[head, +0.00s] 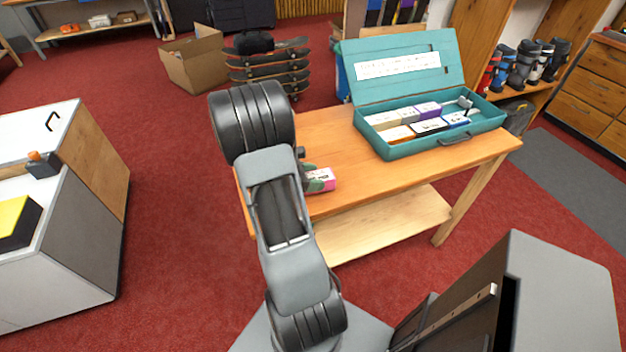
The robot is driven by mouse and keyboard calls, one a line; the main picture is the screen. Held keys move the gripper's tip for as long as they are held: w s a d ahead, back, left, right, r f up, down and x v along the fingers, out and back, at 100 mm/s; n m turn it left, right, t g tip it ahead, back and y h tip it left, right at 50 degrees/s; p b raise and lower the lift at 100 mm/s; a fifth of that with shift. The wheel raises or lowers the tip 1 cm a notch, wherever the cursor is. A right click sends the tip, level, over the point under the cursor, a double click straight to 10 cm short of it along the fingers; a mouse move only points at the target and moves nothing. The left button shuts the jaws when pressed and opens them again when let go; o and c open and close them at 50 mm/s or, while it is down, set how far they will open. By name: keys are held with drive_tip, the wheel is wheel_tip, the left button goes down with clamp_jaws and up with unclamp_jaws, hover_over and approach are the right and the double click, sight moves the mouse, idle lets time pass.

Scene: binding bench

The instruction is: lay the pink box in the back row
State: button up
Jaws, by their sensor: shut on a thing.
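The pink box (325,180), with a white face, shows just right of my arm, over the front left part of the wooden bench. My gripper (310,180) is mostly hidden behind my arm and is shut on the pink box. I cannot tell whether the box touches the bench top. An open teal case (400,151) stands on the bench to the right. Its back row holds a beige box (383,121), a grey one (408,115) and a purple one (428,109). Its front row holds orange, black and blue-marked boxes.
The case's lid (400,84) stands up at the back, with a white label strip. The wooden bench (335,135) is clear left of the case. A small grey item (465,102) sits at the case's right end. Skateboards (268,66) are stacked behind the bench.

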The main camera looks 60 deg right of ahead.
drive_tip(key=shift+f, duration=0.35)
drive_tip(key=shift+f, duration=0.3)
drive_tip(key=o, duration=1)
drive_tip(key=shift+r, duration=0.1)
